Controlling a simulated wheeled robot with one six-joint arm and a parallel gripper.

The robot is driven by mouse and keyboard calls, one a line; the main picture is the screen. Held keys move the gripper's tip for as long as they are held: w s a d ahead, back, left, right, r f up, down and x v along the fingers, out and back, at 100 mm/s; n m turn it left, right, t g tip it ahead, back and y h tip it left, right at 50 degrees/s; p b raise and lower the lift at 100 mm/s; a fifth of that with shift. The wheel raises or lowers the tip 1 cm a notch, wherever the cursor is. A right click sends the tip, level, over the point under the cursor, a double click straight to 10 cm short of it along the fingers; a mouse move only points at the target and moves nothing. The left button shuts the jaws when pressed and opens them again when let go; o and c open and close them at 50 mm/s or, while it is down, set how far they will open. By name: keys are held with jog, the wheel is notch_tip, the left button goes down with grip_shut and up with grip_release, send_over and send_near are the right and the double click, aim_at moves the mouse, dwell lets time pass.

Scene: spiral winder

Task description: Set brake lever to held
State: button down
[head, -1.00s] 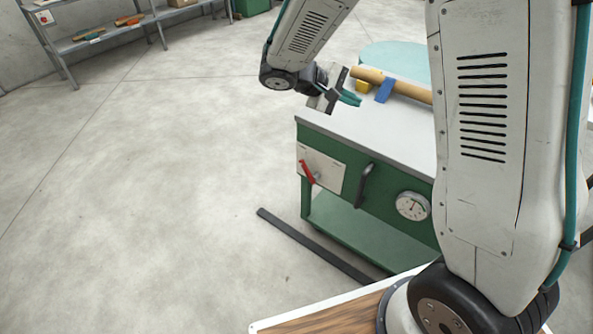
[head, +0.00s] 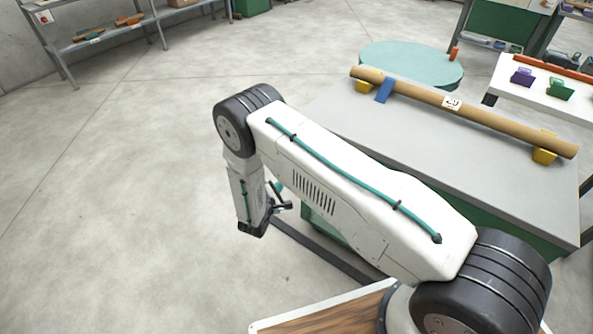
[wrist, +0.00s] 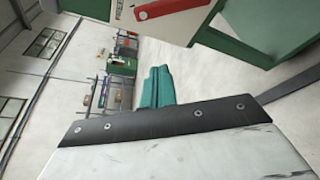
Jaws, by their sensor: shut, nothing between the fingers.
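The red brake lever (wrist: 180,7) shows at the top edge of the wrist view, on a white plate (wrist: 183,28) of the green bench's front. Lettering that seems to read "FREE" is beside it, partly cut off. In the head view my arm hides the lever and its plate. My gripper (head: 281,190) hangs low in front of the bench's left end. Its teal fingers also show in the wrist view (wrist: 157,86), shut and empty, apart from the lever.
The bench's grey top (head: 400,145) carries a cardboard tube (head: 490,118) on yellow supports (head: 545,148). A dark strip (head: 335,256) lies on the floor by the bench. A teal round table (head: 410,62) stands behind. The floor to the left is clear.

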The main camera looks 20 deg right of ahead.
jog(key=shift+f, duration=0.1)
jog(key=w+d, duration=0.5)
jog(key=d, duration=0.3)
jog(key=shift+r, duration=0.25)
dwell(0.4)
jog(key=shift+a, duration=0.15)
